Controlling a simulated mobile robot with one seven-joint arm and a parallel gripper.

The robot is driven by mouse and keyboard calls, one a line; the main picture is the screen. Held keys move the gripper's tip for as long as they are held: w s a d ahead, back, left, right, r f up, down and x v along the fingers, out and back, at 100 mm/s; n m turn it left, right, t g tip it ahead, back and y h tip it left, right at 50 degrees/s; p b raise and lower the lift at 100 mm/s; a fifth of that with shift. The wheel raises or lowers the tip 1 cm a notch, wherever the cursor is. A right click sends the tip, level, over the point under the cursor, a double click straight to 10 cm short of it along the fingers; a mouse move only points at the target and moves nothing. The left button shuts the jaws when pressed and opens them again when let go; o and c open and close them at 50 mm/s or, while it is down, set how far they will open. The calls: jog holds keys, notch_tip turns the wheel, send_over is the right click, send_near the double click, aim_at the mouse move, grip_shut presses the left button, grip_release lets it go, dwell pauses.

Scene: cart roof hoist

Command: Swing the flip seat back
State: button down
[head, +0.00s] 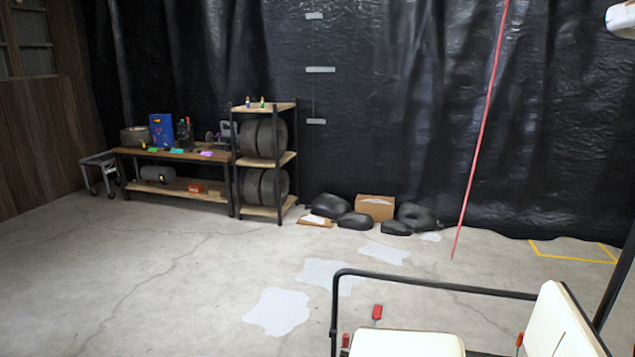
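A cream seat cushion (405,346) lies at the bottom right, cut off by the lower edge. A cream upright panel (562,322), like a backrest, leans at its right. These look like the flip seat, though I cannot tell its exact position. A black tube rail (435,285) runs around the left and far side of the cushion. My gripper is not in view. A rounded white piece at the top right corner may be part of my arm.
A red strap or rope (480,130) hangs slanting to the floor. Bags and a cardboard box (375,207) lie by the black curtain. A tyre rack (265,160) and workbench (175,155) stand at the back left. The concrete floor at the left is clear.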

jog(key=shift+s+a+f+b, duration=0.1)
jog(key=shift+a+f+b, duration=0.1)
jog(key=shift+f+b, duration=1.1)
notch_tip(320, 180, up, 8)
jog(key=p, duration=0.9)
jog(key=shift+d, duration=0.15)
